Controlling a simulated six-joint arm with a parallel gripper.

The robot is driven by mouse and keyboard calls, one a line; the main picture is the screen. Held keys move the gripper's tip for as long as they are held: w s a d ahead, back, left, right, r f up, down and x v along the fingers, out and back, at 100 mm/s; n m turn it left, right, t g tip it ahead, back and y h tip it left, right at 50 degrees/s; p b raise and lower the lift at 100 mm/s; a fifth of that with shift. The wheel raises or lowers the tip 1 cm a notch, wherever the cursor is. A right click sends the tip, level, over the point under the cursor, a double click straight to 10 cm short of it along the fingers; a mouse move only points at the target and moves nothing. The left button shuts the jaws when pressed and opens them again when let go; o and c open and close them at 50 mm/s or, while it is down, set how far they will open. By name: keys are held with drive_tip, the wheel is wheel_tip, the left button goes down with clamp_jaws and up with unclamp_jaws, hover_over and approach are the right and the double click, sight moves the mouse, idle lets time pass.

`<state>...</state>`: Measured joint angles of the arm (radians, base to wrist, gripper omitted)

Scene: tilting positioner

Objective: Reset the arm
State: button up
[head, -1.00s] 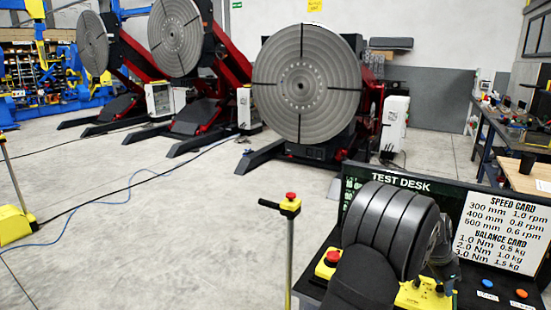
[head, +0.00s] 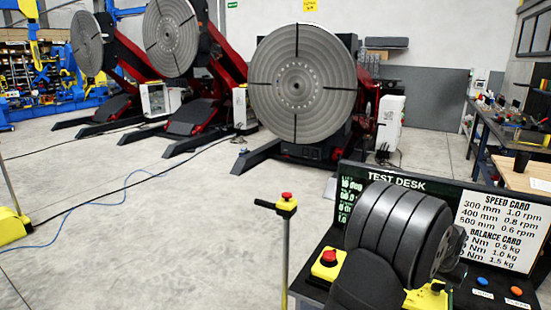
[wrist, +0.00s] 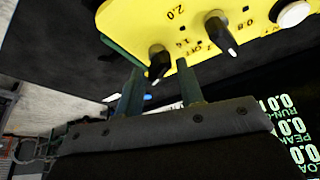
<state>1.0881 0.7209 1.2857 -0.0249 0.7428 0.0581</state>
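My gripper (wrist: 158,85) shows in the wrist view with its two greenish fingers apart. A yellow control box (wrist: 210,25) fills the top of that view. A black knob (wrist: 158,62) on it appears between the fingertips; I cannot tell whether they touch it. A second black knob (wrist: 218,33) is to the right, outside the fingers. In the head view, my dark arm reaches over the test desk and hides most of the yellow box (head: 428,298). The gripper's fingers are hidden there.
The test desk has a red emergency button (head: 328,258), a blue button (head: 481,279) and an orange button (head: 516,291). A card board (head: 500,230) stands behind. A yellow-topped post (head: 287,205) is left of the desk. Positioners with round discs (head: 303,85) stand beyond open floor.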

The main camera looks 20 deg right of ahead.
drive_tip(key=shift+s+n+t+y, duration=0.1)
drive_tip(key=shift+n+t+y, duration=0.4)
drive_tip(key=shift+n, duration=1.4)
drive_tip(key=shift+v, duration=2.35)
drive_tip(key=w+a+r+m+g+h, duration=0.1)
drive_tip(key=a+r+m+g, duration=0.1)
drive_tip(key=a+r+m, duration=0.3)
drive_tip(key=w+a+r+m+g, duration=0.1)
drive_tip(key=r+m, duration=0.3)
drive_tip(key=r, duration=0.3)
drive_tip(key=x, duration=1.7)
drive_tip(key=shift+s+d+f, duration=0.2)
drive_tip(key=shift+d+f, duration=0.05)
drive_tip(key=shift+d, duration=0.25)
drive_tip(key=shift+c, duration=0.2)
clamp_jaws()
